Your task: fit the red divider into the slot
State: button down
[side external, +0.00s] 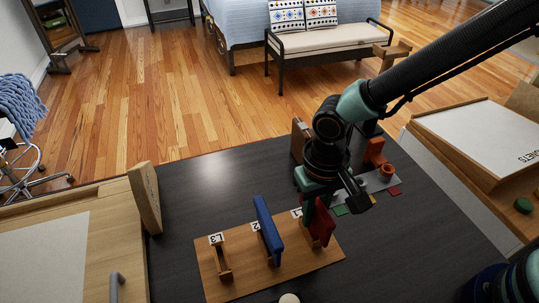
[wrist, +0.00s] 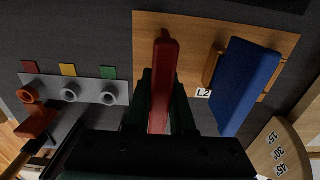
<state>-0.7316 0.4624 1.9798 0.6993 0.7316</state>
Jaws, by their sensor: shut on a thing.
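The red divider (side external: 322,226) is upright between the fingers of my gripper (side external: 316,208), over the right end of the wooden slot board (side external: 238,252), by the L1 label (side external: 296,212). In the wrist view the red divider (wrist: 164,75) runs between the two dark fingers of my gripper (wrist: 162,105), over the bare board (wrist: 195,28). The L1 slot is hidden under the divider and fingers. I cannot tell whether the divider's lower edge is in the slot or just above it.
A blue divider (side external: 267,228) stands in the L2 slot, close beside my gripper; it also shows in the wrist view (wrist: 244,85). The L3 slot (side external: 222,262) is empty. A grey strip with rings (wrist: 70,90) and colored tabs lies on the other side.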

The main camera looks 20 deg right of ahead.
jog(key=shift+f, duration=0.6)
jog(key=c, duration=0.7)
grip_release()
notch_tip(320, 180, up, 12)
jog(key=shift+r, duration=0.1)
jog(key=d+r+t, duration=0.2)
jog(key=d, duration=0.6)
jog(key=d+r+t, duration=0.1)
jog(key=d+r, duration=0.2)
jog(key=d, duration=0.6)
jog(key=d+r+t, duration=0.2)
jog(key=d+r, duration=0.1)
jog(key=d, duration=0.6)
jog(key=shift+s+r+t, duration=0.25)
jog(key=shift+t, duration=0.05)
